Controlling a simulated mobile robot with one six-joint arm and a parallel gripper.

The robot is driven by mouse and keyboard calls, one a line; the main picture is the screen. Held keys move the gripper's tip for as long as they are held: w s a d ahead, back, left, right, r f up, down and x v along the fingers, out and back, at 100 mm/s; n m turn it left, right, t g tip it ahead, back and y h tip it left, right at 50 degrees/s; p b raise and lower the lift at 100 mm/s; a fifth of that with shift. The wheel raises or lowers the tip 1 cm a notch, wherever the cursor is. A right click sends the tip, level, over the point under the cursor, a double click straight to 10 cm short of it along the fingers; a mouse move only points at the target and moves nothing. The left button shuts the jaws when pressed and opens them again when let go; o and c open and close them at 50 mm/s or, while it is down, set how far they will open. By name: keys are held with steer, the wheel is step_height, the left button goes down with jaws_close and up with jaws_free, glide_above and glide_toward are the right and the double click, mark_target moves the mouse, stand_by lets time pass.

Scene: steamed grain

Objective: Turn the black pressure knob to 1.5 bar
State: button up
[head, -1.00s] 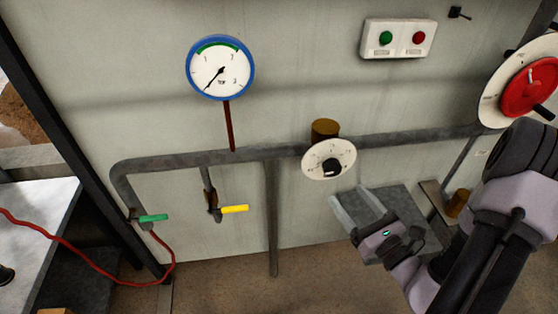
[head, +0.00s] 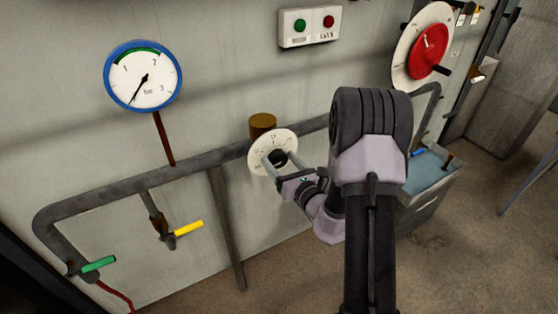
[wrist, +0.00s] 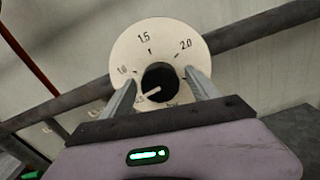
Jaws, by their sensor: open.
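The black pressure knob (head: 279,156) sits at the centre of a white round dial plate (head: 257,145) on the grey pipe. In the wrist view the knob (wrist: 160,76) carries a pale pointer line aimed to the lower left, below the 1.0 mark. The 1.5 mark is at the top of the plate (wrist: 127,48); the lower marks are partly hidden. My gripper (head: 277,161) is open, with one finger on each side of the knob. I cannot tell whether the fingers touch it. The blue-rimmed pressure gauge (head: 156,75) has its needle at the lower left, below 1.
A brown cap (head: 262,124) stands just above the dial. Yellow (head: 188,229) and green (head: 98,264) valve handles are at the left. A red handwheel (head: 429,51) and a button box (head: 309,26) are higher on the wall. A blue-topped box stands at the right.

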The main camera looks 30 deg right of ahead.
steer(key=shift+w, duration=0.5)
steer(key=shift+c, duration=0.4)
steer(key=c, duration=1.3)
